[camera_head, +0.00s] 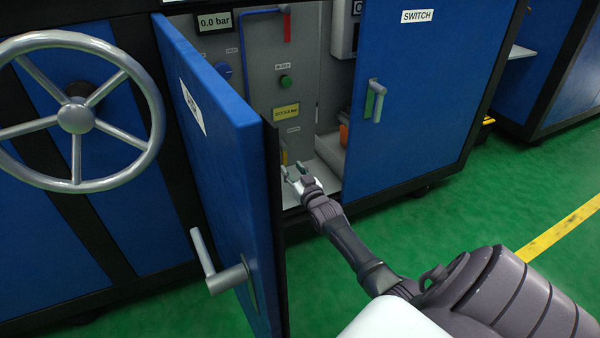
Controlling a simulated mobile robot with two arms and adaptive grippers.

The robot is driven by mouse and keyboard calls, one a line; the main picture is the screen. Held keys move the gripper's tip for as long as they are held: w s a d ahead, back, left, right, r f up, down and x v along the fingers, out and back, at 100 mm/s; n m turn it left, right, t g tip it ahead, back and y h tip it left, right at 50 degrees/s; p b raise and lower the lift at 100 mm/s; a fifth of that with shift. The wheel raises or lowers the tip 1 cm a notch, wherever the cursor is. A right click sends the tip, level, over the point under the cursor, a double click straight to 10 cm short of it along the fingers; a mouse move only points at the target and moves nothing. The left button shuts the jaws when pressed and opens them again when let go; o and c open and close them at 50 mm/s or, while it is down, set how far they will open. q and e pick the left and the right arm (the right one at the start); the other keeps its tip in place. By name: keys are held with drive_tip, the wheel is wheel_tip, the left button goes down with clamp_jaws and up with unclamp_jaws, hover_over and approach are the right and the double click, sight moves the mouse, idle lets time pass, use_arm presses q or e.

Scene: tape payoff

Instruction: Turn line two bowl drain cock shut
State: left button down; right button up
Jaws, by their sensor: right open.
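The open cabinet bay (300,50) shows a small yellow part (285,157) low on its back panel, just behind my right gripper. It may belong to the bowl drain cock, but it is too small and partly covered for me to tell its position. My right gripper (292,172) is open at the bottom of the bay, its fingers pointing in toward that part. I cannot tell whether it touches anything. My left gripper is not in view.
An open blue door (225,150) with a lever handle (212,265) stands left of my right arm. The closed SWITCH door (420,90) is on the right. A handwheel (76,118) is at far left. A display (215,22) reads 0.0 bar. Green floor (480,210) lies clear at right.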

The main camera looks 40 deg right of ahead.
drive_tip(key=shift+v, duration=2.6)
